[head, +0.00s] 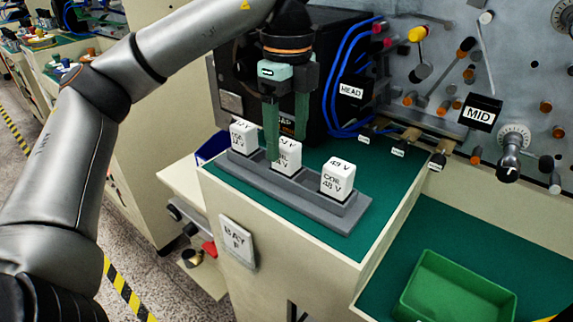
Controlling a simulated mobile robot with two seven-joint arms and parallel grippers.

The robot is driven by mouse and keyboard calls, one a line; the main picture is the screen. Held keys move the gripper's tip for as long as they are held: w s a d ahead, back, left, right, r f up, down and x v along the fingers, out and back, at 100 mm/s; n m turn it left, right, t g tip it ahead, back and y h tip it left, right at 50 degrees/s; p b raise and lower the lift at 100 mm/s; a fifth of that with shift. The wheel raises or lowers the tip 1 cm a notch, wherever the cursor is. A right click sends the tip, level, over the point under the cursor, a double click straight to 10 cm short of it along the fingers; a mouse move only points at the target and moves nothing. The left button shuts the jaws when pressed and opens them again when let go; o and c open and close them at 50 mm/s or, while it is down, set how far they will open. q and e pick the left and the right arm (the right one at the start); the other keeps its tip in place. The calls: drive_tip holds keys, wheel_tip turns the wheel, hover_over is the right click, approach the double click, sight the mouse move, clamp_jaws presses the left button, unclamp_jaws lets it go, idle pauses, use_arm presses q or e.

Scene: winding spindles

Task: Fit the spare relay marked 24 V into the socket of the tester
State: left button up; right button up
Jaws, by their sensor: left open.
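Three white relays stand upright in a row in a grey holder (330,211) on a green-topped cabinet. The right relay (338,178) is marked 48 V. The left relay (243,137) has a mark that seems to read 12 V. The middle relay (288,158) is partly covered by a finger, and its number cannot be read. My left gripper (287,146) is open and points down at the middle relay, with its green fingers at either side of it. Contact cannot be told. My right gripper is not in view. I cannot make out the tester or its socket.
A dark box and blue cables (343,75) stand close behind the holder. A machine panel with knobs and HEAD and MID signs (480,113) rises at the back right. An empty green bin (457,290) sits lower right. Green top right of the holder is clear.

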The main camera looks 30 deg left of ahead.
sight(286, 143)
use_arm(q)
wheel_tip(286, 143, down, 4)
drive_tip(key=shift+s+r, duration=0.1)
drive_tip(key=shift+r, duration=0.1)
clamp_jaws()
idle(0.5)
